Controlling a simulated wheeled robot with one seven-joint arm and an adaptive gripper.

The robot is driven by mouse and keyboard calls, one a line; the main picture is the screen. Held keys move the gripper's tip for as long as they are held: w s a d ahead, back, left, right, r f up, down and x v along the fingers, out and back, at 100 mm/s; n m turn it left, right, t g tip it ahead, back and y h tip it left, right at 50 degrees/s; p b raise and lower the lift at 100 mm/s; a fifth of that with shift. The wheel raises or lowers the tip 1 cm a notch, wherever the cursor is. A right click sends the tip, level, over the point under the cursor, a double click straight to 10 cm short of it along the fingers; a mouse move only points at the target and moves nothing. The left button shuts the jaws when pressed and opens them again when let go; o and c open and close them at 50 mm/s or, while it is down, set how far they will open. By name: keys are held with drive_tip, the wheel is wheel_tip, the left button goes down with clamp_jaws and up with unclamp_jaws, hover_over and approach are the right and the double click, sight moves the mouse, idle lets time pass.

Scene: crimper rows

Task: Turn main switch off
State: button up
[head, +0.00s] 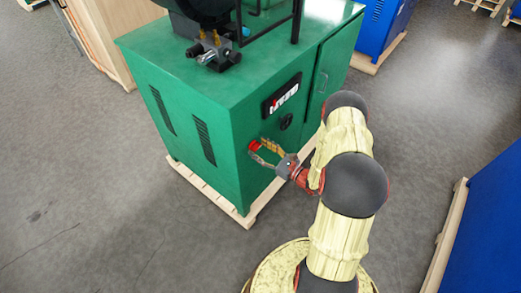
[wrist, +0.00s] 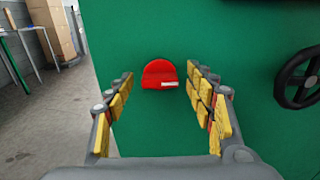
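The main switch looks like a red knob (wrist: 160,74) with a small white mark low on its right side. It sits on the green machine's front panel, and in the head view it shows as a red spot (head: 255,146) near the cabinet's front left edge. My gripper (wrist: 160,85) is open and empty, with its yellow-padded fingers to the left and right of the knob. In the head view my gripper (head: 262,150) reaches toward the panel at the knob. I cannot tell whether the fingers touch the panel.
A black handwheel (wrist: 300,78) is on the panel to the right of the knob. The green machine (head: 185,75) stands on a wooden pallet (head: 215,197). A blue machine (head: 490,230) is at the right. Open grey floor lies left of the green machine.

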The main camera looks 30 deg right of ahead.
drive_tip(key=shift+c, duration=1.2)
drive_tip(key=c, duration=0.9)
drive_tip(key=n+b, duration=0.1)
drive_tip(key=n, duration=0.3)
drive_tip(key=shift+f+n, duration=0.1)
drive_tip(key=shift+n, duration=0.3)
drive_tip(key=shift+s+a+f+n+b, duration=0.1)
drive_tip(key=shift+n+b, duration=1.55)
drive_tip(key=shift+n, duration=1.6)
drive_tip(key=shift+a+f+n+b, duration=0.1)
drive_tip(key=shift+n+b, duration=1.55)
drive_tip(key=shift+n, duration=1.6)
